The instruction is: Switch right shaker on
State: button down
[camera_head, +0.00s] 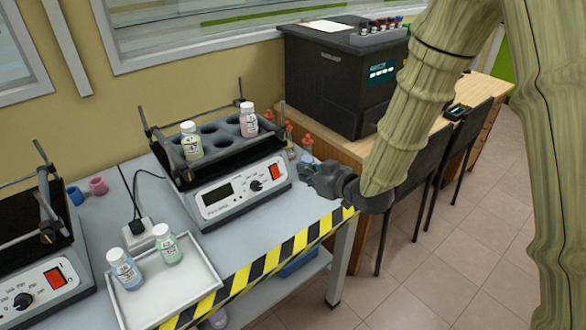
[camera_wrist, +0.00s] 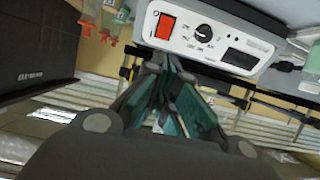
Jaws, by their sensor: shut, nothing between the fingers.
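The right shaker (camera_head: 240,190) stands on the bench in the head view. Its white front panel carries a dark display (camera_head: 217,194), a black knob (camera_head: 256,185) and a red rocker switch (camera_head: 274,171) at the right end. Its dark rack holds a yellowish bottle (camera_head: 191,142) and a pink bottle (camera_head: 248,121). My gripper (camera_head: 304,168) is shut and empty, just to the right of the panel, apart from the switch. The wrist view is upside down; there the red switch (camera_wrist: 165,25) lies just beyond my fingertips (camera_wrist: 172,62). Whether the switch is on cannot be told.
A left shaker (camera_head: 40,285) stands at the left edge. A white tray (camera_head: 180,297) with two bottles lies in front. Small orange-capped bottles (camera_head: 307,142) stand close behind my gripper. A black machine (camera_head: 340,75) sits on the wooden desk. The striped bench edge (camera_head: 270,270) is clear.

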aim_at(276, 172)
jog(key=p+x, duration=0.1)
jog(key=x, duration=1.2)
jog(key=shift+w+a+f+p, duration=0.1)
jog(key=shift+p, duration=0.25)
